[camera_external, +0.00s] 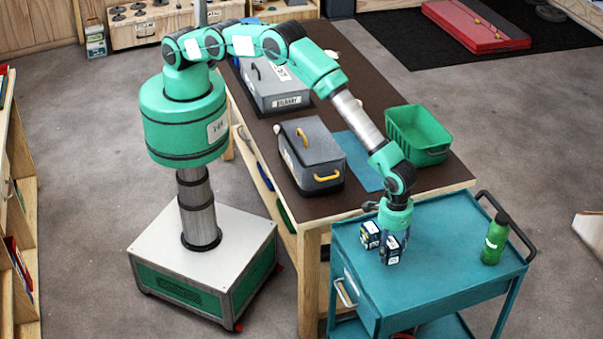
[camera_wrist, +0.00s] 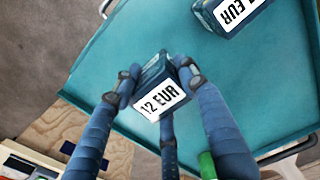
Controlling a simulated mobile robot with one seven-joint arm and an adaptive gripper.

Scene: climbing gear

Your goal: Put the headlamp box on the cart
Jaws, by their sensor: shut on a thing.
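My gripper (camera_external: 396,228) reaches down over the teal cart (camera_external: 450,240). In the wrist view, my gripper (camera_wrist: 160,82) has its blue fingers shut around a small dark box (camera_wrist: 152,72) with a white "12 EUR" label. In the external view this box (camera_external: 391,252) is at or just above the cart top; I cannot tell if it touches. A second, similar box (camera_external: 370,235) stands on the cart to its left, and also shows in the wrist view (camera_wrist: 232,14), apart from the held one. I cannot read the product name on either box.
A green bottle (camera_external: 495,238) stands at the cart's right, near the black handle (camera_external: 508,215). The cart's middle is clear. The brown table (camera_external: 350,205) adjoins it behind, bearing a grey lidded case (camera_external: 312,155), a green bin (camera_external: 417,132) and a blue mat (camera_external: 358,158).

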